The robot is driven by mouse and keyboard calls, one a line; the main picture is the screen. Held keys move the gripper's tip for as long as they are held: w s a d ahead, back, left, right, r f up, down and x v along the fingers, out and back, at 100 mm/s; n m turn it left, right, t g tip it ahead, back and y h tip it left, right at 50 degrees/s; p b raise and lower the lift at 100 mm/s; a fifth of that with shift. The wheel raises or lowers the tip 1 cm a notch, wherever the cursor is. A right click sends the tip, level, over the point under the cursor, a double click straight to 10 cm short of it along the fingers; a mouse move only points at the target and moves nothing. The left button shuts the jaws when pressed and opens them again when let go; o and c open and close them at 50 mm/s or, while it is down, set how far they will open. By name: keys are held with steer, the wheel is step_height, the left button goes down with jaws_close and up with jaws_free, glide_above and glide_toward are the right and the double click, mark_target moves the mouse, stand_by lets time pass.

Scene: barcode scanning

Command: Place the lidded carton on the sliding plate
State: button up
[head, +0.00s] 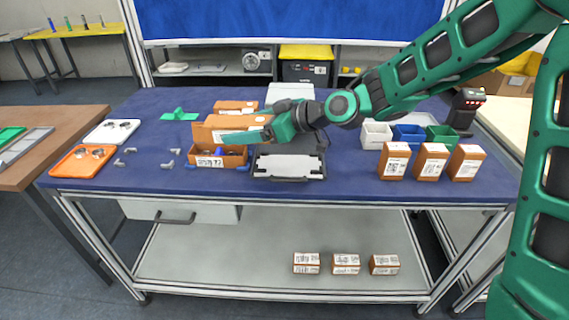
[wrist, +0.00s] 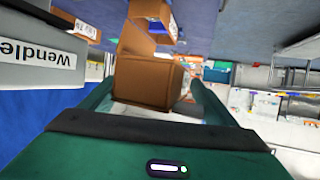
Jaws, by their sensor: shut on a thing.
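The lidded carton (head: 222,122) is brown and sits between the fingers of my gripper (head: 240,136), left of the middle of the blue table. The wrist view shows the brown carton (wrist: 145,82) between the two green fingers of my gripper (wrist: 152,98), which is shut on it. In the head view one finger crosses its near face. The carton appears above or just behind an open parts box; the exact gap cannot be told. The sliding plate (head: 290,166) is a pale plate at the front of a dark machine, right of the carton. It looks empty.
An open brown box (head: 233,160) with parts and a label stands left of the plate. Another brown carton (head: 236,106) is behind. Three labelled cartons (head: 431,162) and small bins (head: 408,135) stand at right. An orange tray (head: 83,163) lies at left.

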steer(key=shift+w+d+f, duration=0.1)
steer(key=shift+w+d, duration=0.1)
steer(key=shift+d, duration=0.2)
steer(key=shift+w+d+f, duration=0.1)
steer(key=shift+w+d, duration=0.05)
steer(key=shift+d, duration=0.25)
glide_above(295, 164)
step_height(295, 164, down, 7)
steer(key=shift+r, duration=0.15)
steer(key=shift+f, duration=2)
steer(key=o, duration=1)
steer(key=shift+o, duration=0.2)
steer(key=v, duration=1.2)
steer(key=shift+r, duration=0.1)
